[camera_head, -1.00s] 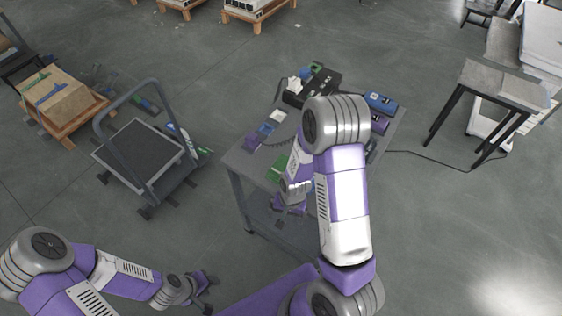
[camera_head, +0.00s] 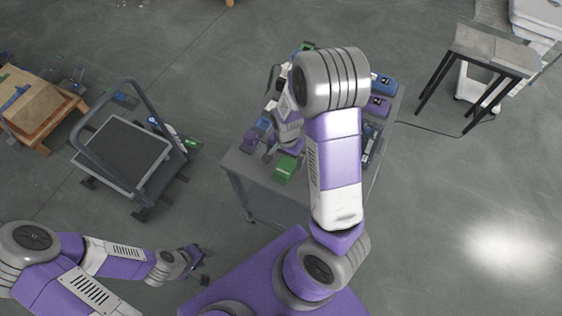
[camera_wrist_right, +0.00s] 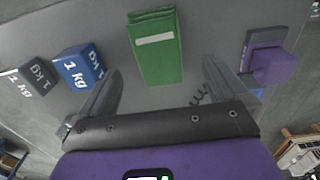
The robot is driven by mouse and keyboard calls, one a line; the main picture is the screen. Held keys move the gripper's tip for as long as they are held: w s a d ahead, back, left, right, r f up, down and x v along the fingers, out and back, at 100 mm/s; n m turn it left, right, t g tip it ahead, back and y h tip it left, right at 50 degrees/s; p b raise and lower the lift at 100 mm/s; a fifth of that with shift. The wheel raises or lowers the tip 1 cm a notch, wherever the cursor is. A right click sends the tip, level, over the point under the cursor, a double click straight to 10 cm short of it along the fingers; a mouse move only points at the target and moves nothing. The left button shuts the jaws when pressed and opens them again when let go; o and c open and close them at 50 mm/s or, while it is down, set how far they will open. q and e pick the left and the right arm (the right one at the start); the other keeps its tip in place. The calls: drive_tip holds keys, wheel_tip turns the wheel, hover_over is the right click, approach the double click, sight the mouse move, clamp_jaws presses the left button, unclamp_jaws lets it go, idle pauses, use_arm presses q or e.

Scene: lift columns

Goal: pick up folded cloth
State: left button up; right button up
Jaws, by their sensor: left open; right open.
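A flat green folded piece with a pale stripe (camera_wrist_right: 157,45), apparently the folded cloth, lies on the table in the right wrist view. It sits ahead of and between the two fingers of my right gripper (camera_wrist_right: 162,78), which is open and empty. In the head view a green piece (camera_head: 285,168) lies near the table's front edge, close to my right gripper (camera_head: 268,148); I cannot tell for sure that it is the same one. My left gripper (camera_head: 194,265) is open and empty, low at the left, away from the table.
A blue 1 kg block (camera_wrist_right: 79,65) and a dark 1 kg block (camera_wrist_right: 27,80) stand left of the cloth; a purple object (camera_wrist_right: 270,62) stands right. My right arm hides much of the table (camera_head: 240,168).

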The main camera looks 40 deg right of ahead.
sight(286, 166)
wheel_tip(286, 166, down, 6)
drive_tip(key=shift+s+r+b, duration=0.1)
drive_tip(key=shift+s+b, duration=0.05)
drive_tip(key=shift+b, duration=0.5)
drive_tip(key=c, duration=1.1)
